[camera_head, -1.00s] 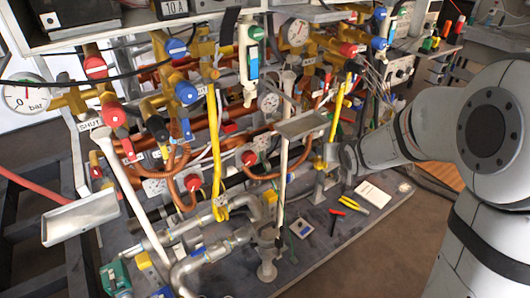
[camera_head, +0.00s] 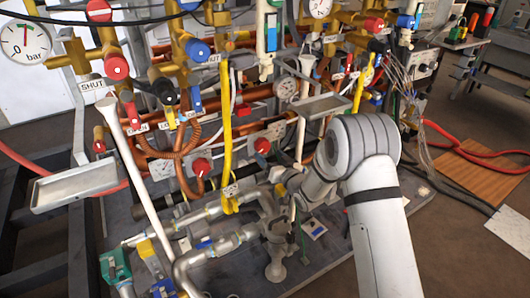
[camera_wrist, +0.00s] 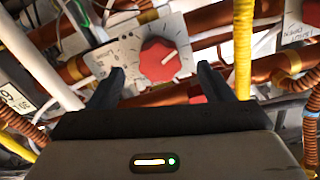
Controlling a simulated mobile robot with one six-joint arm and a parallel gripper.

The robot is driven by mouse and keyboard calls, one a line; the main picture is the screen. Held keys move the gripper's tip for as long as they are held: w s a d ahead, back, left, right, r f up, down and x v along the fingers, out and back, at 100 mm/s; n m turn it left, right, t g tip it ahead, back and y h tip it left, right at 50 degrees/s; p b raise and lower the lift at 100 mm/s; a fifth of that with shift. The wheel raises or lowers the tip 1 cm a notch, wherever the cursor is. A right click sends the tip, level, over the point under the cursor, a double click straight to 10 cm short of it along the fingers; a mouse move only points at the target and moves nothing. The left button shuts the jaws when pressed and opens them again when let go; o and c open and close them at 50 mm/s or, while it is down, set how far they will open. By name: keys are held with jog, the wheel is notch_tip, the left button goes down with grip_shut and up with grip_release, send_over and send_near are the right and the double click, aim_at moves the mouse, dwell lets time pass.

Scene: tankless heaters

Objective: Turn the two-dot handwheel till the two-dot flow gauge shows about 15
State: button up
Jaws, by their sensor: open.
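In the wrist view, a red round handwheel (camera_wrist: 158,60) with a white pointer line sits on a grey marked plate (camera_wrist: 120,52). My gripper (camera_wrist: 161,77) is open, with one black finger at either side of the handwheel in the picture; no contact shows. In the head view, red knobs show at the lower left (camera_head: 201,167) and at the middle (camera_head: 262,145); I cannot tell which one my gripper faces.
A yellow hose (camera_wrist: 243,45) runs close to the right finger. Copper pipes and corrugated hoses (camera_wrist: 301,112) crowd around. A large bar gauge (camera_head: 24,42) is at the left. Metal trays (camera_head: 78,186) (camera_head: 318,107) stick out. Open floor (camera_head: 455,235) lies right.

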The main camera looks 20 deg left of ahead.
aim_at(264, 149)
jog(key=shift+x, duration=2.15)
jog(key=shift+c, duration=0.3)
jog(key=c, duration=0.9)
